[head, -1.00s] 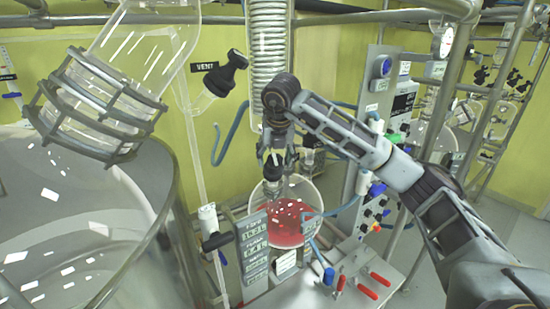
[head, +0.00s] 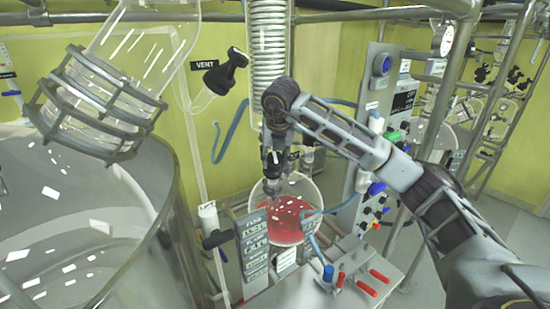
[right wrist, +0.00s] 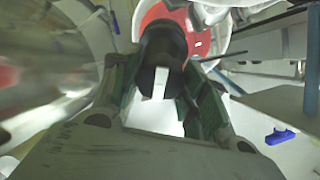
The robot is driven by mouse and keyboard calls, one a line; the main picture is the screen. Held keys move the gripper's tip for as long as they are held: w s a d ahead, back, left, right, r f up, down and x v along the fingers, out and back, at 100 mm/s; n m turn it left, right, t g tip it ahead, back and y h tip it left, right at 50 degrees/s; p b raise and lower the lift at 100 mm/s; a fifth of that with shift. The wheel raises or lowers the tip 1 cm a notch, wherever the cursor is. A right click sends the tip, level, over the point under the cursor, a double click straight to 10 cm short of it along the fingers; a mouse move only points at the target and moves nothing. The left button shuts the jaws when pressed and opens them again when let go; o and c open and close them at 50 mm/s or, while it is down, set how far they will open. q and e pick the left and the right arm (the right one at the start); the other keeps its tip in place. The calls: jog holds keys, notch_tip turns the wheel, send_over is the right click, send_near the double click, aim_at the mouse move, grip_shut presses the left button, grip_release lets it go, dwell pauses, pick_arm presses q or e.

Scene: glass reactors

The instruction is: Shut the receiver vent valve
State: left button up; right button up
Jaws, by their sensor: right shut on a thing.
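The receiver is a round glass vessel (head: 309,196) with red liquid, below the coiled condenser. A black valve knob (right wrist: 164,47) with a white stripe stands above it in the right wrist view. My right gripper (head: 273,168) is shut on this knob; its fingers (right wrist: 165,95) lie on both sides of it. In the head view the gripper points down and mostly hides the knob. How far the valve is turned cannot be told. Another black knob (head: 228,70) on a glass side arm, beside a VENT label (head: 205,63), is untouched. My left gripper is not in view.
The glass condenser coil (head: 269,45) rises just behind my right gripper. A large glass reactor (head: 75,210) fills the left. A control panel (head: 378,130) stands to the right, close to my forearm. Red-handled tools (head: 366,288) lie on the front shelf.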

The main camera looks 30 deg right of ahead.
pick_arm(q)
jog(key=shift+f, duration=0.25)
pick_arm(e)
jog(key=m+b, duration=0.3)
jog(key=b, duration=0.1)
jog(key=shift+f+m+y, duration=0.15)
jog(key=shift+m+y, duration=0.15)
jog(key=shift+y, duration=0.1)
jog(key=m+t+b, duration=0.1)
jog(key=m+b, duration=0.5)
jog(key=shift+y, duration=0.4)
jog(key=shift+m, duration=0.4)
jog(key=shift+m+t+b, duration=0.5)
jog(key=shift+m+b, duration=0.55)
jog(key=shift+m, duration=0.35)
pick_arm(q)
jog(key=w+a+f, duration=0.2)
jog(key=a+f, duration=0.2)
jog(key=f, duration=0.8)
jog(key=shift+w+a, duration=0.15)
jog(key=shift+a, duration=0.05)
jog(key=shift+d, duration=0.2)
